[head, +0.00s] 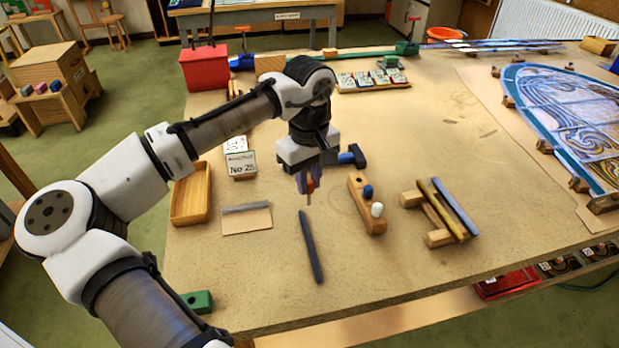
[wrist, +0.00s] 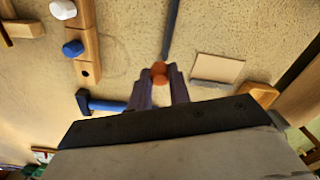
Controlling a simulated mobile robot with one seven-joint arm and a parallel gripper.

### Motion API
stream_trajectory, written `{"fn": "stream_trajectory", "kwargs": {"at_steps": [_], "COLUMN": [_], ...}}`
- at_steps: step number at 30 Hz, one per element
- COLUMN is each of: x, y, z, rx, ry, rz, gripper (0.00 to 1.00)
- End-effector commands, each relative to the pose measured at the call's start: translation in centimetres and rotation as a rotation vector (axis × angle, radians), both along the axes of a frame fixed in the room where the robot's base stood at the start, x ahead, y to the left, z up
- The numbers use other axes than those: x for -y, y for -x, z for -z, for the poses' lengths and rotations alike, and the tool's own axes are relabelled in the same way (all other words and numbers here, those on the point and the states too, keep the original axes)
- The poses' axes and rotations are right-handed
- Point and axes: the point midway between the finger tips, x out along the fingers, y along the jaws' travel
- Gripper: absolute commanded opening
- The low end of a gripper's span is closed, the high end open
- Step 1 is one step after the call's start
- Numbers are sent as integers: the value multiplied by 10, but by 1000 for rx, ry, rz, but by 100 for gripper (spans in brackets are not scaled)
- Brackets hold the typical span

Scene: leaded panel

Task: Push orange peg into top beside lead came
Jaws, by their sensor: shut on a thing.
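My gripper (head: 305,184) is shut on the orange peg (head: 310,187) and holds it upright above the table top (head: 262,285). In the wrist view the orange peg (wrist: 160,75) sits between the fingertips (wrist: 160,82), its round head facing the camera. A thin metal tip seems to point down below it. The dark lead came (head: 311,246) lies on the table, just in front of the gripper; it also runs up from the peg in the wrist view (wrist: 172,28). Whether the peg's tip touches the table is hard to tell.
A wooden block (head: 358,190) holds a blue peg (head: 368,191) and a white peg (head: 376,210), with one empty hole. A wooden rack (head: 437,238) stands right, and the leaded panel (head: 570,110) lies far right.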

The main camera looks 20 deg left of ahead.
Motion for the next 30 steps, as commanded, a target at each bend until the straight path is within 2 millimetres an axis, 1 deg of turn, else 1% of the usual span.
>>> {"fn": "stream_trajectory", "kwargs": {"at_steps": [5, 18, 24, 30], "x": [1, 0, 1, 0], "y": [0, 0, 0, 0], "z": [-2, 42, 53, 56], "rx": [1, 0, 0, 0], "ry": [4, 1, 1, 0], "rz": [1, 2, 2, 2], "gripper": [0, 0, 0, 0]}}
